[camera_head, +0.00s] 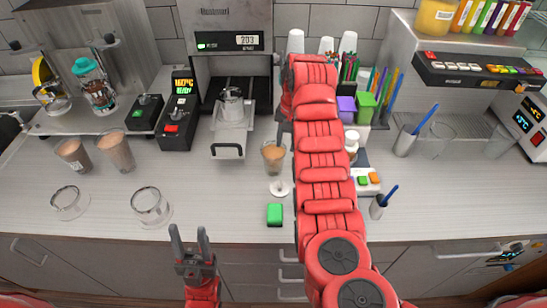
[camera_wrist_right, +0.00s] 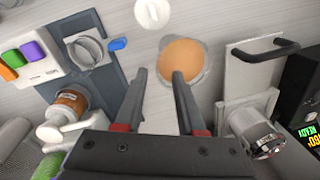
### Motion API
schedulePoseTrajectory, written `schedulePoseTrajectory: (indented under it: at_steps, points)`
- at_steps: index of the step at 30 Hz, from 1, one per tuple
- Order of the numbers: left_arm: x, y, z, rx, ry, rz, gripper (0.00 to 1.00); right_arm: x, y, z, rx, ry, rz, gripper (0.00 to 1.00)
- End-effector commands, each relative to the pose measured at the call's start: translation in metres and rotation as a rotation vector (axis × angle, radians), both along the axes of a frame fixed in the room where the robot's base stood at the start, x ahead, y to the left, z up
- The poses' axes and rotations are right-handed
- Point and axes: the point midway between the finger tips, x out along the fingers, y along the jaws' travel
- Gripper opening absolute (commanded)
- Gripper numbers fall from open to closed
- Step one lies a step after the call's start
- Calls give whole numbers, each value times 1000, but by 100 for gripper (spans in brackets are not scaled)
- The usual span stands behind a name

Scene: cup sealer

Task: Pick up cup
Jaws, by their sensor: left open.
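A clear cup with a tan-brown drink (camera_head: 274,157) stands upright on the counter, just left of my right arm. In the right wrist view the same cup (camera_wrist_right: 184,60) shows from above, beyond the fingertips. My right gripper (camera_wrist_right: 158,75) is open with nothing between its fingers. Its right fingertip overlaps the cup's near edge in the picture; contact cannot be told. In the head view the right hand is mostly hidden by its arm. My left gripper (camera_head: 188,236) is open and empty at the counter's front edge. Two more brown-filled cups (camera_head: 75,155) (camera_head: 116,151) stand at left.
The sealing machine (camera_head: 230,120) with its handled tray is left of the cup. A white round piece (camera_head: 279,188) and a green block (camera_head: 275,214) lie in front. Two glass dishes (camera_head: 68,202) (camera_head: 151,205) sit front left. The counter between dishes and green block is clear.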

Motion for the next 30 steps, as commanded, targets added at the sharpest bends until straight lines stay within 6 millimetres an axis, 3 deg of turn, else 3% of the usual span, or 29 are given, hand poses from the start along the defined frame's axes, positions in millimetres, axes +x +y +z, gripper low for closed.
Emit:
schedulePoseTrajectory:
  at_steps: [1, 10, 15, 21, 26, 27, 30]
  points:
    - [0, 0, 8, 0, -1, 0, 50, -1, 1, -3, -1, 6, 2, 38]
    - [0, 0, 20, 0, -1, 0, 50, -2, 3, -21, -1, 1, 0, 38]
    - [0, 0, 45, 0, -1, 0, 50, -8, 5, -39, -2, 6, 1, 38]
    - [0, 0, 50, 0, -1, 0, 50, -7, 8, -66, 0, 3, 2, 38]
    - [0, 0, 49, 0, -1, 0, 50, -6, 8, -68, 0, 0, 2, 38]
    - [0, 0, 49, 0, -1, 0, 50, -6, 8, -67, 0, 0, 2, 37]
    - [0, 0, 49, 0, -1, 0, 50, -6, 8, -67, 0, 0, 2, 19]
